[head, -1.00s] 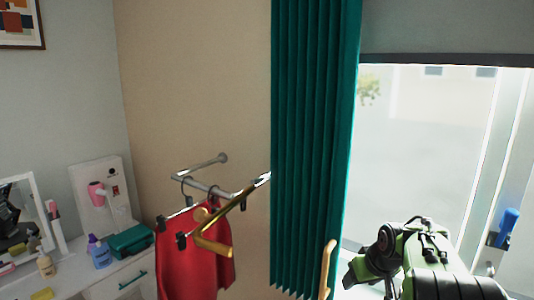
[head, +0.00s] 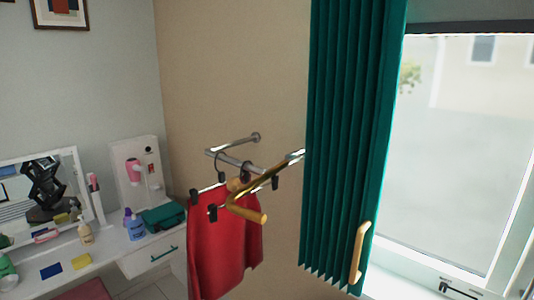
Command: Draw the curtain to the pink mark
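The teal curtain (head: 345,130) hangs in narrow folds beside the window, bunched at the left of the glass. A light wooden handle (head: 359,252) is fixed upright near the lower part of its right edge. No pink mark on a rail or sill can be made out, and the curtain's top is out of the picture. My gripper is not in the head view directly; a dark arm shows in the mirror (head: 78,165) at left, too small to tell the gripper's state.
A wall rail (head: 235,143) with hangers and a red garment (head: 222,240) juts out just left of the curtain. A white dressing table (head: 110,256) with bottles and a teal case (head: 165,217) stands at left. The window (head: 460,150) is at right.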

